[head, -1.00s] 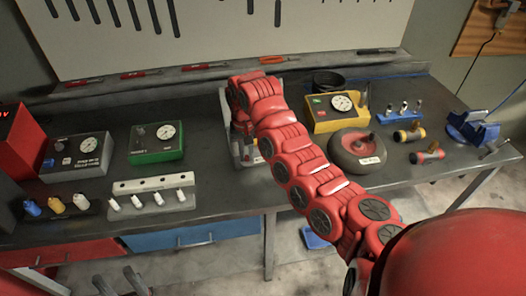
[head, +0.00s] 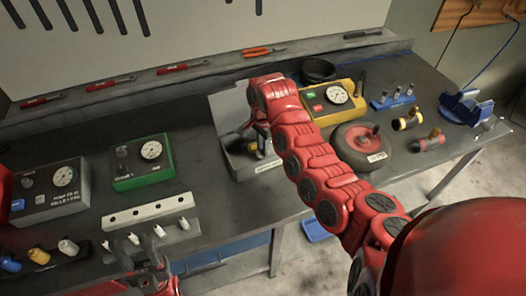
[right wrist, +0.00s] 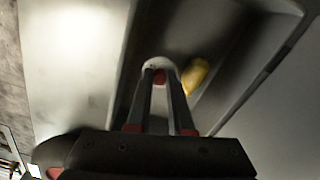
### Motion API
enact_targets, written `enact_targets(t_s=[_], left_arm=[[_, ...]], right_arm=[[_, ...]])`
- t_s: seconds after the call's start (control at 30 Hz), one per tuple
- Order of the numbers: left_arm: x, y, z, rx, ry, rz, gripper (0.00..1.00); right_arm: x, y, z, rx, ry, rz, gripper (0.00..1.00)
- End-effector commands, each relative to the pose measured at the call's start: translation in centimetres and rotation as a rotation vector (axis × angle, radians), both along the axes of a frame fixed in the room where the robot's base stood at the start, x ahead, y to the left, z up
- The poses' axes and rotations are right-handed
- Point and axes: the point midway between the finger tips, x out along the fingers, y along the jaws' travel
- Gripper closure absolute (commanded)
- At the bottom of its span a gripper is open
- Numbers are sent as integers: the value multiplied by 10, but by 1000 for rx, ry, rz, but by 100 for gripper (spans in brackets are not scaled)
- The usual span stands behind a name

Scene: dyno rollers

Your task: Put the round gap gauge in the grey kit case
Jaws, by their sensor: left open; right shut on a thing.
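The grey kit case (head: 233,166) is an open tray on the bench, left of the red arm's far end. My right gripper (head: 262,140) is over the case, largely hidden by my own arm. In the right wrist view my right gripper (right wrist: 160,80) points into the case (right wrist: 220,25), shut on a small pale round piece, the round gap gauge (right wrist: 157,64). A yellow piece (right wrist: 196,75) is beside its fingertips. I cannot tell if the gauge touches the case floor. My left gripper (head: 135,258) is at the lower left, open, in front of the white holed block.
A grey gauge box (head: 48,190), a green gauge box (head: 142,160) and the white holed block (head: 148,211) stand left. A yellow gauge box (head: 332,98) and a round weighted base (head: 362,150) stand right of the case. Bench between green box and case is clear.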

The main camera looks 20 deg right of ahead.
Motion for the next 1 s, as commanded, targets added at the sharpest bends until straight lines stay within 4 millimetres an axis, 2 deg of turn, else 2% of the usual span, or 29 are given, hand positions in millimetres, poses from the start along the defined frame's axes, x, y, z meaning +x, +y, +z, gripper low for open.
enact_targets(t_s=[0.2,0.33,0.67,0.7,0.83,1.0], left_arm=[[0,0,14,0,-1,0,50],[0,0,16,0,0,0,50],[0,0,12,0,0,0,50],[0,0,13,0,0,0,50],[0,0,13,0,0,0,50],[0,0,13,0,0,0,50]], right_arm=[[-1,0,-22,-1,3,3,100],[-1,0,-35,1,1,3,100],[0,1,-40,1,-3,1,100],[0,0,-39,1,-3,1,75],[0,0,-38,1,-3,1,52],[0,0,-38,1,-3,1,51]])
